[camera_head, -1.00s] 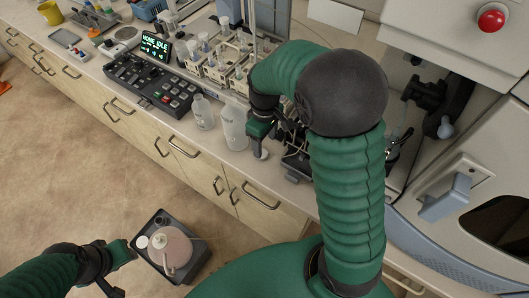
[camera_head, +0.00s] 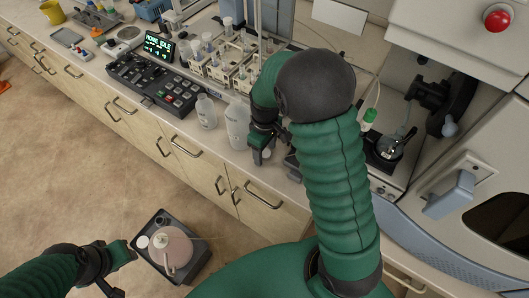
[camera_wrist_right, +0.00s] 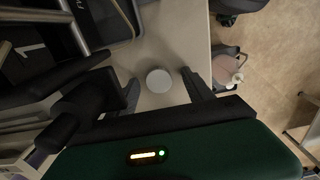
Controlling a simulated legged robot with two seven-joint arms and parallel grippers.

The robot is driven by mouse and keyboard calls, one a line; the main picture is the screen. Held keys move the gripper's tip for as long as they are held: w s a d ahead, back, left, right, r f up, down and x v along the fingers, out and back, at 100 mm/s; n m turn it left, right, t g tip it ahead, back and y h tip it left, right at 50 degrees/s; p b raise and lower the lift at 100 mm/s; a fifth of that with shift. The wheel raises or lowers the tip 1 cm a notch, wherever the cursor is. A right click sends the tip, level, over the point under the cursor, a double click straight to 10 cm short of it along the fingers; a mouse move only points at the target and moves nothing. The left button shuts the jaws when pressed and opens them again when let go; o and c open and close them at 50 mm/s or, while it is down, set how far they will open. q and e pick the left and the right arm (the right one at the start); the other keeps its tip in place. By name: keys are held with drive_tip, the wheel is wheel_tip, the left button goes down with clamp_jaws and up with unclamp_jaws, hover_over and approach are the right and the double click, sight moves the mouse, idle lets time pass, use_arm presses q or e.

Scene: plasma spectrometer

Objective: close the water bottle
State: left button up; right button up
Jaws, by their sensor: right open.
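Two translucent bottles stand on the counter in the head view, a smaller one (camera_head: 206,111) and a larger one (camera_head: 238,125); I cannot tell which is the water bottle. A round white cap (camera_wrist_right: 159,80) lies flat on the counter in the right wrist view, and part of it shows in the head view (camera_head: 266,154). My right gripper (camera_wrist_right: 163,90) is open, with its fingers on either side of the cap; I see no contact. In the head view it (camera_head: 262,148) is just right of the larger bottle. My left gripper (camera_head: 120,272) is low at the left, away from the counter.
A dark tray with a round pinkish container (camera_head: 172,248) is near my left gripper. The large instrument (camera_head: 445,175) takes up the right side.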

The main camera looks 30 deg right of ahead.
sight(266, 153)
drive_tip(key=shift+c, duration=0.6)
drive_tip(key=shift+d, duration=0.25)
clamp_jaws()
drive_tip(key=shift+a, duration=0.1)
drive_tip(key=shift+w+r, duration=0.1)
drive_tip(key=shift+r, duration=0.4)
wheel_tip(266, 153, up, 17)
drive_tip(key=shift+p, duration=0.45)
